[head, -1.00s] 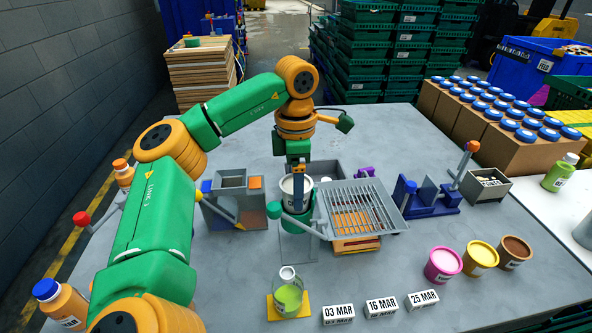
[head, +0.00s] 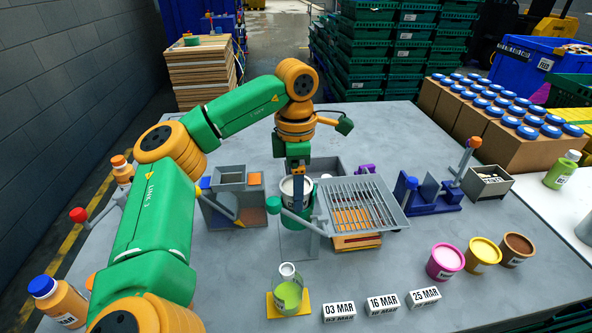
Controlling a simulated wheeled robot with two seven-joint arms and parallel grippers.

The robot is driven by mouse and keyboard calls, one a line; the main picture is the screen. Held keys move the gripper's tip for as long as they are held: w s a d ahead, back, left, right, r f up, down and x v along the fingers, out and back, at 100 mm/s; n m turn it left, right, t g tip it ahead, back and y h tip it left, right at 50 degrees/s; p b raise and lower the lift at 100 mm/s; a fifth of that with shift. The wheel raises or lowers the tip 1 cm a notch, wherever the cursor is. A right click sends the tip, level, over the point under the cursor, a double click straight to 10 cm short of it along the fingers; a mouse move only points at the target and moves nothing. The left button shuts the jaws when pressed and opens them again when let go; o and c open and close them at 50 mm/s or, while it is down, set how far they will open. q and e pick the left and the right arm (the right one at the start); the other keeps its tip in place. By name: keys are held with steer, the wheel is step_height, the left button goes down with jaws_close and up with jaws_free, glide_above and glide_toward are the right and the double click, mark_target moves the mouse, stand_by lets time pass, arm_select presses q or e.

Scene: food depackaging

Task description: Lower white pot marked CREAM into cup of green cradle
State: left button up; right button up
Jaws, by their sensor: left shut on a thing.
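My left gripper (head: 298,190) comes down from above at the middle of the table and is shut on the white pot (head: 289,187). The pot is upright, with a dark band low on its side; its label cannot be read here. The green cradle (head: 307,214) is right below and around the pot's lower part. The pot appears to be at or in the cradle's cup, but I cannot tell whether it rests on the bottom. My gripper's fingers hide part of the pot and the cup. My right gripper does not show.
A slatted grey tray (head: 365,206) stands close right of the cradle. A grey fixture with a lever (head: 232,197) is to the left, and a blue fixture (head: 428,199) to the right. A green bottle (head: 288,293) and date blocks (head: 383,304) are in front.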

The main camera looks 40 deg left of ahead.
arm_select(q)
steer(key=shift+f+b, duration=0.3)
steer(key=shift+f, duration=0.2)
